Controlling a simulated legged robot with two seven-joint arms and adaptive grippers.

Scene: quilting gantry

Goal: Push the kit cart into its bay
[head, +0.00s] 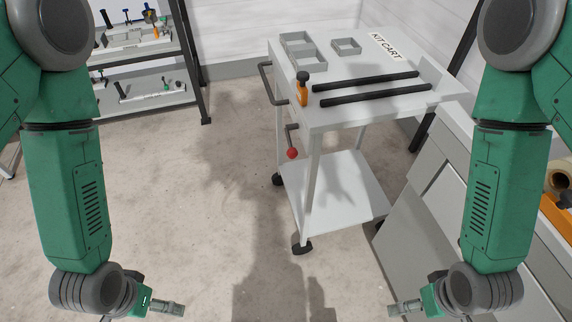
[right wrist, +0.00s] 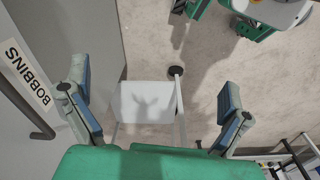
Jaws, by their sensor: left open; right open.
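The white kit cart (head: 352,68) stands upright on the floor right of centre in the head view, with a KIT CART label on its top. A grey bar handle (head: 267,84) and a lever with a red knob (head: 292,153) are on its left side. Its lower shelf (head: 345,190) looks empty, and the feet have black casters. A white shelf and a caster of it show in the right wrist view (right wrist: 147,103). My left gripper (head: 166,307) and right gripper (head: 404,308) are low in front, open, empty and apart from the cart. I cannot make out the bay.
Grey cabinets (head: 425,225) stand close on the right; one is labelled BOBBINS (right wrist: 27,75). A tool rack (head: 150,85) stands back left. The floor left of the cart is clear.

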